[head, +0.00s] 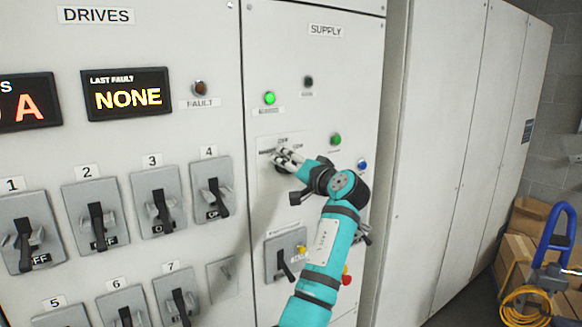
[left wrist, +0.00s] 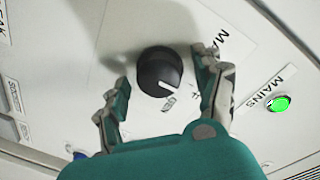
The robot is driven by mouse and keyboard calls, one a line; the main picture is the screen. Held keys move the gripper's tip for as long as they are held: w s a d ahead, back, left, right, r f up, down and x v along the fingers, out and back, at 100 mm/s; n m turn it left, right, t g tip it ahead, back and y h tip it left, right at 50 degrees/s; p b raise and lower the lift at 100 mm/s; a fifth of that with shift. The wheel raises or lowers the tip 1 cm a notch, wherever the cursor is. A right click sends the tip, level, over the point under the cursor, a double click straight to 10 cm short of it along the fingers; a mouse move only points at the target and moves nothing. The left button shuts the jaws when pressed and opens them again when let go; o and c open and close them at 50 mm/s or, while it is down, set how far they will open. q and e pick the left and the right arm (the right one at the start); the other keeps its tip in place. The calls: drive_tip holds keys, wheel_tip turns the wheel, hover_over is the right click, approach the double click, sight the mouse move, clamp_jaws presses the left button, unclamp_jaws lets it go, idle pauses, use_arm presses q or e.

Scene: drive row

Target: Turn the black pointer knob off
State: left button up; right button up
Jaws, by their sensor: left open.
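The black pointer knob (left wrist: 154,66) is round, with a white pointer line, in the left wrist view. The line points toward the lower right of that picture, toward small labels too blurred to read surely. My left gripper (left wrist: 161,75) is open, with one finger on each side of the knob; I cannot tell whether they touch it. In the head view my left gripper (head: 286,158) is at the small plate on the SUPPLY panel and hides most of the knob. My right gripper is not in view.
A lit green lamp (head: 269,98) sits above the plate and another green lamp (head: 336,139) to its right. A grey switch (head: 286,258) with a black handle is below. Several breaker levers fill the DRIVES panel. Boxes (head: 530,220) and a blue hand truck (head: 556,240) stand right.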

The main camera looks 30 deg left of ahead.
use_arm(q)
drive_tip(key=shift+d, duration=0.1)
drive_tip(key=v, duration=1.1)
drive_tip(key=shift+s+d, duration=0.2)
drive_tip(key=shift+d, duration=0.2)
